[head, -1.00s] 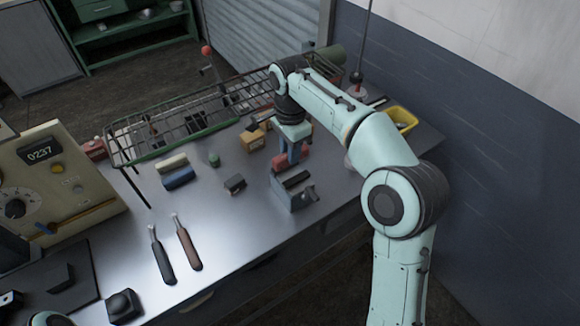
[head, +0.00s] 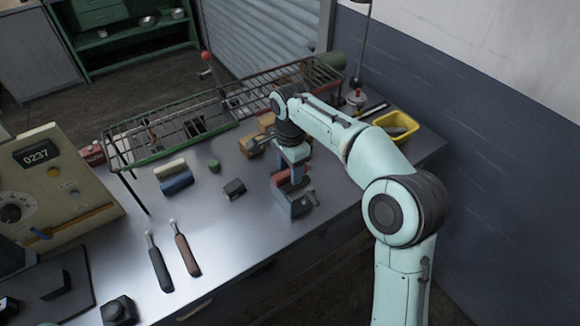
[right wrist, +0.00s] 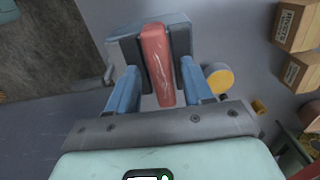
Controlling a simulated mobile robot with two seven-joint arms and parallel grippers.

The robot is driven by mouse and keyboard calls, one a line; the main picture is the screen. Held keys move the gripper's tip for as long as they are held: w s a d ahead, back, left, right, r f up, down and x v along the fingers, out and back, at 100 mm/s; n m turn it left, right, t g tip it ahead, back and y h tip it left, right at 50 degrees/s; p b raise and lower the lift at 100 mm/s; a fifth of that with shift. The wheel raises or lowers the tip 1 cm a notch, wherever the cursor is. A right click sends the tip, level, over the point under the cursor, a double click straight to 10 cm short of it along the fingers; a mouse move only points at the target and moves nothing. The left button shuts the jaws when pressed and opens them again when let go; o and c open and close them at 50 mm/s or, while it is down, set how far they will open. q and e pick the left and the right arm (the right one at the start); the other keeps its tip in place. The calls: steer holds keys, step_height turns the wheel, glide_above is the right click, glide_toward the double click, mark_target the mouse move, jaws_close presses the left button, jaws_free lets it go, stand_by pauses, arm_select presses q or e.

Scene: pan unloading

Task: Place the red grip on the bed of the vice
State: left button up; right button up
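In the head view the grip (head: 283,180) shows just behind the front jaw of the vice (head: 299,207). My right gripper (head: 291,166) is directly above them, pointing down. The grip's underside is hidden. My left gripper is not in view.
A wire rack (head: 205,112) stands behind the vice. A small dark block (head: 234,188), a blue block (head: 177,183) and two handled tools (head: 187,255) lie to the left. A yellow bin (head: 396,123) is at the back right.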

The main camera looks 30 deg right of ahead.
steer(key=shift+r, duration=0.1)
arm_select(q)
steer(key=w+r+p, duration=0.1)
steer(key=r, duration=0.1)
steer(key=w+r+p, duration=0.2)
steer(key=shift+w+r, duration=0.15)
arm_select(e)
step_height(320, 180, up, 12)
stand_by(0.5)
